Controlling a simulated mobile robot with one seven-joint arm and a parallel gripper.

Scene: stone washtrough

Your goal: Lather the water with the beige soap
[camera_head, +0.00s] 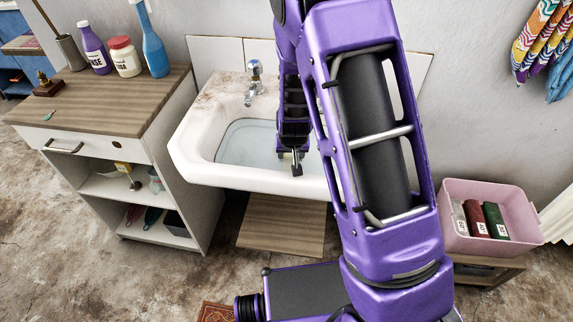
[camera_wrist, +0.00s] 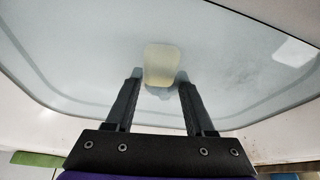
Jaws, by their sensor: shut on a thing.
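The beige soap (camera_wrist: 159,64) is a pale rounded block between the fingertips of my gripper (camera_wrist: 160,78) in the wrist view. My gripper is shut on it. The water (camera_wrist: 85,60) is pale and greyish in the white sink (camera_head: 196,157); it also shows in the head view (camera_head: 240,147). My gripper (camera_head: 291,160) reaches down into the sink. A small pale grey patch (camera_wrist: 158,92) shows just below the soap. I cannot tell how deep the soap is in the water. In the head view the soap is hidden by my arm.
A tap (camera_head: 254,82) rises at the back of the sink. A wooden-topped cabinet (camera_head: 120,102) stands left, with a purple bottle (camera_head: 94,48), a white jar (camera_head: 124,57) and a blue spray bottle (camera_head: 153,45) on it. A pink bin (camera_head: 517,217) stands right.

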